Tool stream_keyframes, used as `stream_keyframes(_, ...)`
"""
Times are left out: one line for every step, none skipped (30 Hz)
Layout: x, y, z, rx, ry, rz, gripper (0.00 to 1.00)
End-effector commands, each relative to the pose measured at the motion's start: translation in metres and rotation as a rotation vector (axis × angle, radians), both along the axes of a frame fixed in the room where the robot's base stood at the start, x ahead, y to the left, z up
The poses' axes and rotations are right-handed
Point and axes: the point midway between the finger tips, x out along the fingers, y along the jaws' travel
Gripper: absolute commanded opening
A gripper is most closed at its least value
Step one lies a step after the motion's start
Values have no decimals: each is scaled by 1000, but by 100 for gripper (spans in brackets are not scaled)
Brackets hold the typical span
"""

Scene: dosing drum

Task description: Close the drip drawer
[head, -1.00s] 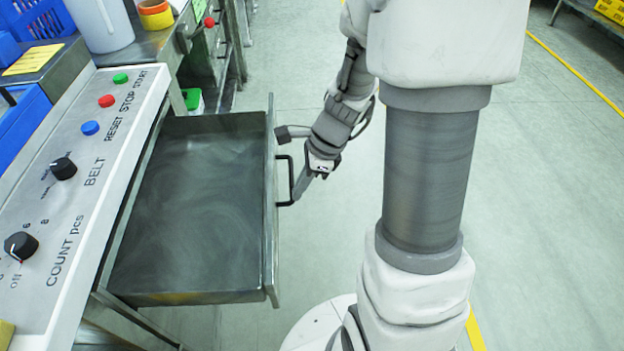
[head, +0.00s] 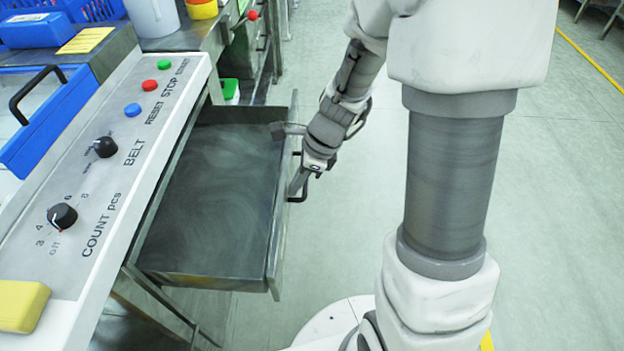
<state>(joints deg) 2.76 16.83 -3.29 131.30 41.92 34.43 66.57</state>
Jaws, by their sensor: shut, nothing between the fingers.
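The drip drawer (head: 208,210) is a grey metal drawer, empty, pulled out to the right from under the control panel. Its front panel (head: 281,215) carries a black bar handle (head: 301,182) on the outer side. My gripper (head: 291,189) is at the drawer front beside the handle, fingers pointing down and left. It is shut with nothing between the fingers. Part of the handle is hidden behind the gripper, and I cannot tell whether the fingers touch the front.
The sloped control panel (head: 120,160) has buttons and two black knobs. A yellow block (head: 22,305) lies at its lower end. A blue lid with a black handle (head: 50,120) is at the left. Green-topped container (head: 230,90) stands behind the drawer. Floor to the right is clear.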

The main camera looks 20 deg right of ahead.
Motion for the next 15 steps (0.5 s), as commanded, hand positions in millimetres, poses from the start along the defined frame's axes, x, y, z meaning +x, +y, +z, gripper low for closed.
stream_keyframes(3,16,5,2,3,7,0)
stream_keyframes(6,24,5,2,4,10,0)
stream_keyframes(10,36,6,2,3,9,0)
stream_keyframes(13,46,6,2,4,9,0)
stream_keyframes(15,55,7,2,4,10,0)
stream_keyframes(20,68,7,2,4,9,0)
stream_keyframes(23,78,7,3,5,10,0)
stream_keyframes(26,88,7,1,4,10,0)
stream_keyframes(30,101,8,2,4,9,0)
stream_keyframes(33,110,8,2,5,9,0)
stream_keyframes(36,119,8,2,3,9,0)
stream_keyframes(40,131,8,1,4,8,0)
stream_keyframes(42,139,7,1,4,8,0)
stream_keyframes(45,147,7,2,4,7,0)
stream_keyframes(48,157,7,1,4,7,0)
